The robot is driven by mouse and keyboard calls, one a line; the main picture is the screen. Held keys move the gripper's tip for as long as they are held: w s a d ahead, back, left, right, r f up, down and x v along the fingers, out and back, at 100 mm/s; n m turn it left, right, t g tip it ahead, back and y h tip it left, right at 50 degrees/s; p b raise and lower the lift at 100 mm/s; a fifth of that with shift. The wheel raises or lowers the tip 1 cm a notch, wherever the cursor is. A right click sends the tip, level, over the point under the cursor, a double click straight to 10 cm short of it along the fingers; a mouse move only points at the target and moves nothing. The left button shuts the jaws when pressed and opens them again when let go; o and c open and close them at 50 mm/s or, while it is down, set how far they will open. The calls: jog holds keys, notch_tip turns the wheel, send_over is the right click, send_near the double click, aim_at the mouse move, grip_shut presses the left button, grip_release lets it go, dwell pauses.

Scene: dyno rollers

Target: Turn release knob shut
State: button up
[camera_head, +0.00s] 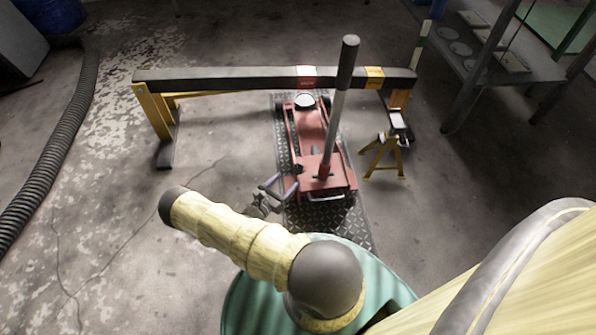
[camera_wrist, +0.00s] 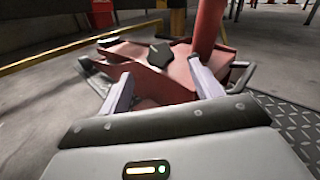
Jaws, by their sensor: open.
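A red floor jack (camera_head: 308,135) stands on the floor, with a long handle (camera_head: 336,115) rising from its rear. My gripper (camera_head: 279,186) is at the jack's rear left corner, its fingers spread. In the wrist view the two pale fingers of my gripper (camera_wrist: 163,84) are apart, with the red jack body (camera_wrist: 150,82) beyond and between them. Nothing is held. A dark angular piece (camera_wrist: 160,54) sits on top of the jack body, beyond the fingertips. I cannot tell for sure which part is the release knob, or whether a finger touches the jack.
A padded dark beam (camera_head: 230,78) on yellow legs spans above the jack's front. A yellow jack stand (camera_head: 385,155) stands right of the jack. A patterned metal plate (camera_head: 359,226) lies under the jack. A ribbed hose (camera_head: 62,135) lies at left.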

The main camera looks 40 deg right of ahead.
aim_at(297, 170)
jog(key=b+x, duration=0.2)
jog(key=x, duration=0.5)
jog(key=shift+d+f+b, duration=0.1)
jog(key=shift+b, duration=0.2)
jog(key=shift+w+d, duration=0.15)
jog(key=shift+d, duration=0.4)
jog(key=c, duration=1)
